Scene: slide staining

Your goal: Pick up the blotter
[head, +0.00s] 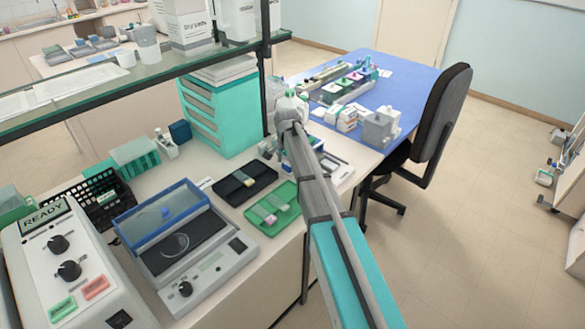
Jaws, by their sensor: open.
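I cannot pick out the blotter with certainty. A grey block-like item (380,128) stands on the near right part of the blue mat (408,88), and I cannot tell whether it is the blotter. A white box-like item (346,119) stands just left of it. My arm reaches from the bottom right up to a pale joint near the mat's left edge. My gripper's fingers do not show, and the arm hides part of the bench behind it.
A rack of coloured jars (346,88) stands farther back on the mat. A black chair (442,115) is close on the right. A glass shelf (150,65) overhangs the left bench, with teal drawers (218,115) below. A green tray (283,222) lies near my arm.

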